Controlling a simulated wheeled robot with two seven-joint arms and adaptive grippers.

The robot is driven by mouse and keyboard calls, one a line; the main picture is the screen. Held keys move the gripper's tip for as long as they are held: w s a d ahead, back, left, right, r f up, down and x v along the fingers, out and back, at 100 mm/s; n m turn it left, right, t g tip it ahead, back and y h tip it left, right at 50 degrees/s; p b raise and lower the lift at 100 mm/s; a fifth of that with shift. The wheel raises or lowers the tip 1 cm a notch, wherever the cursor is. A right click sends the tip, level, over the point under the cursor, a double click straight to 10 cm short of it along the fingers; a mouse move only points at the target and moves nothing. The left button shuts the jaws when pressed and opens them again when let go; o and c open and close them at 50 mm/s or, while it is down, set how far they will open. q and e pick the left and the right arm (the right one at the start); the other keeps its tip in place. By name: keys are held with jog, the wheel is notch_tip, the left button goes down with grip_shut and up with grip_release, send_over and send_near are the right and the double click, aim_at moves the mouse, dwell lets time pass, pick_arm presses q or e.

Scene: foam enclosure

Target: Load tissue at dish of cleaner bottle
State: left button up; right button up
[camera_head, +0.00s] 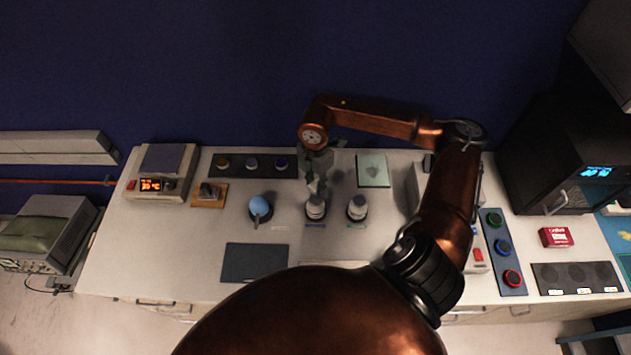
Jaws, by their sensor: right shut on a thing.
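My right gripper (317,188) points down just above the white top of the middle bottle (316,208). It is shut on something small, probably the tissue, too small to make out. I cannot tell whether it touches the bottle's top dish. A similar white-topped bottle (357,208) stands to the right, and a blue wash bottle (261,209) with a spout stands to the left. Small labels lie in front of the bottles; I cannot read which is cleaner. A pale green square (372,168) lies behind the right bottle. My left gripper is not in view.
A dark mat (254,263) lies at the front of the white bench. A device with an orange display (158,172) is at the back left. A dark strip with several round caps (252,165) lies behind. A red box (555,237) sits at the right. My right arm covers the front middle.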

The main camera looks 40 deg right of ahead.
aim_at(316, 200)
jog(key=shift+f+b, duration=1.65)
jog(key=shift+f, duration=1.35)
jog(key=shift+f+b, duration=0.75)
jog(key=shift+f, duration=0.3)
jog(key=shift+r+p, duration=1.9)
jog(key=shift+r, duration=1.7)
